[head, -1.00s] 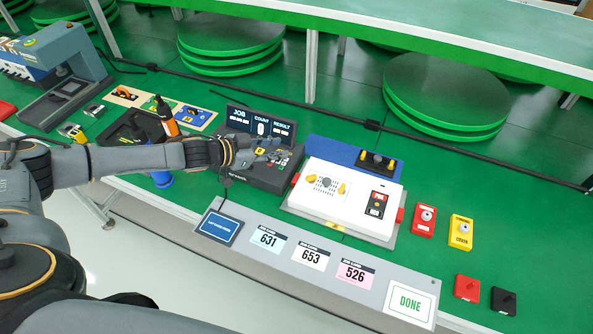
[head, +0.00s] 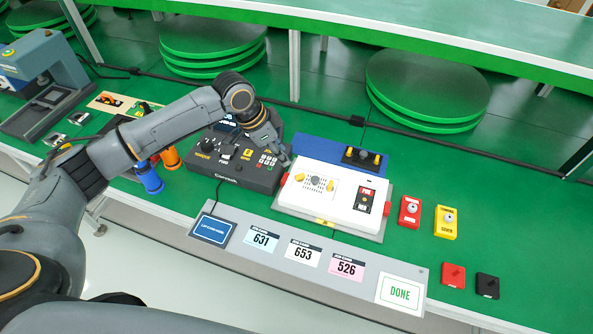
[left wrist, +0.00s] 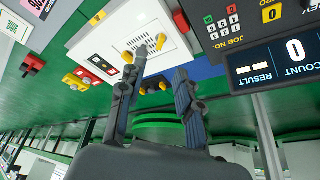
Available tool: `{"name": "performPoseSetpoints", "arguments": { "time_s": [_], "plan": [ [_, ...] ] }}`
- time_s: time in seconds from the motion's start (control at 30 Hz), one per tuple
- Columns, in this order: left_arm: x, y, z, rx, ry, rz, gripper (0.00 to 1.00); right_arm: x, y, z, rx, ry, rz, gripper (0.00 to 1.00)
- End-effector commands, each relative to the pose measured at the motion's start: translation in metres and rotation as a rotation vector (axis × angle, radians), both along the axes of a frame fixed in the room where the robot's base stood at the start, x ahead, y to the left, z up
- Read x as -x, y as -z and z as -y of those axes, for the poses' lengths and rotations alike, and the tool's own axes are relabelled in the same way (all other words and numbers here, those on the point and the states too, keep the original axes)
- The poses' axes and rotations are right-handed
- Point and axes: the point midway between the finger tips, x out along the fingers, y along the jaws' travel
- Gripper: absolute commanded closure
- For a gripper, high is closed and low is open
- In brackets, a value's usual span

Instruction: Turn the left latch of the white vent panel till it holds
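The white vent panel (head: 345,209) lies on the bench, with a slotted vent and two yellow latches on its face. The left latch (head: 300,177) is at the vent's left side and the right latch (head: 330,186) at its right. My left gripper (head: 284,157) is above the panel's upper left corner, apart from the left latch. In the left wrist view the panel (left wrist: 108,36) and left latch (left wrist: 161,41) show beyond the fingers, which are spread with nothing between them. One fingertip overlaps the vent area in that view. My right gripper is not in view.
The dark control console (head: 232,176) stands just left of the panel. A blue plate with a black fixture (head: 362,157) lies behind it. Red (head: 410,211) and yellow (head: 446,222) button boxes stand at right. The grey card strip (head: 290,262) runs in front.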

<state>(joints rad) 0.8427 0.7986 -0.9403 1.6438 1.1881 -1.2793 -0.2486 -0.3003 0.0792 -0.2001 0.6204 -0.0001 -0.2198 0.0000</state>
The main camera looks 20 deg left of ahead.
Motion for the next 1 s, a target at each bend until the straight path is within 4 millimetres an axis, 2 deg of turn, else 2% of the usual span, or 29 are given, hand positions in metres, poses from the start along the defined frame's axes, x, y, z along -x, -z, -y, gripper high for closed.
{"name": "performPoseSetpoints", "arguments": {
  "time_s": [0.3,0.5,0.7,1.0],
  "plan": [
    [-0.015,0.063,0.021,-0.001,-0.001,-0.003,0.66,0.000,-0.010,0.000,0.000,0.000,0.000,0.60],
    [-0.024,0.093,0.030,-0.001,-0.003,-0.001,0.66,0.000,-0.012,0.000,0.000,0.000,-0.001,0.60],
    [-0.027,0.106,0.034,-0.002,-0.002,0.001,0.66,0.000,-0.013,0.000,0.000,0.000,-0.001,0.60],
    [-0.028,0.108,0.034,-0.001,-0.002,0.002,0.68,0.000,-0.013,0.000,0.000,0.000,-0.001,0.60]
  ]
}}
